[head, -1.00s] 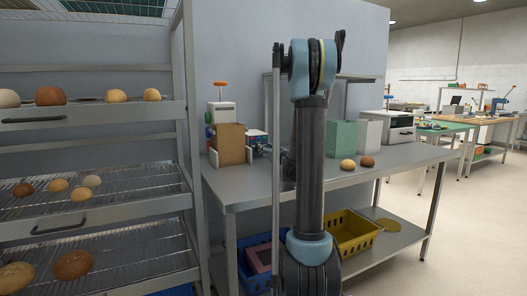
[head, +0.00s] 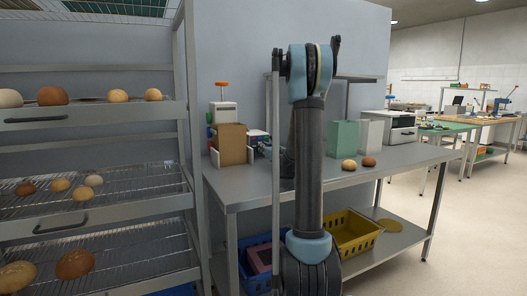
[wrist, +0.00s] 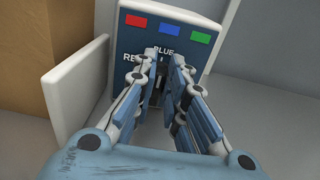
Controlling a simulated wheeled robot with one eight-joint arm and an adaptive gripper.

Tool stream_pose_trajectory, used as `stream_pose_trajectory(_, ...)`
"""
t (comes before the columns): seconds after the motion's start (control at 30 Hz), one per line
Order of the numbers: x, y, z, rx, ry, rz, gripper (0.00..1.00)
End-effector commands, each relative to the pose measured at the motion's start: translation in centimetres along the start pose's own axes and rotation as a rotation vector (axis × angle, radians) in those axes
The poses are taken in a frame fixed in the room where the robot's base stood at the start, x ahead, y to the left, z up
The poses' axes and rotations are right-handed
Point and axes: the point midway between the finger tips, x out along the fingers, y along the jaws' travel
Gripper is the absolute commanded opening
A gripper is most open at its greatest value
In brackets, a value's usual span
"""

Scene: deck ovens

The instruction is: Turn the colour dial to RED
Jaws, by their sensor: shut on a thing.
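A dark blue panel (wrist: 128,42) in a white frame fills the upper middle of the wrist view. It carries red (wrist: 135,20), blue (wrist: 169,30) and green (wrist: 200,37) patches. Below them I read "BLUE" at the top of the dial and part of "RE" at its left. My gripper (wrist: 164,62) is shut on the colour dial (wrist: 160,80), with one finger on each side. The fingers hide most of the dial and the right-hand lettering, so I cannot tell its exact setting. In the head view my arm hides the gripper.
A white plate (wrist: 78,92) stands left of the panel, beside a brown box (wrist: 40,50). A bread rack (head: 187,110) stands at left.

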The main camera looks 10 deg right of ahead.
Motion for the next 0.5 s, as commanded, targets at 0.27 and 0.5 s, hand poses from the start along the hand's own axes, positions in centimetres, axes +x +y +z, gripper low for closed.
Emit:
stream_pose_trajectory(0.27, 0.11, 0.19, -0.03, -0.043, 0.001, -0.01, 0.0)
stream_pose_trajectory(0.5, 0.21, 0.65, -0.06, -0.185, 0.002, -0.01, 0.0)
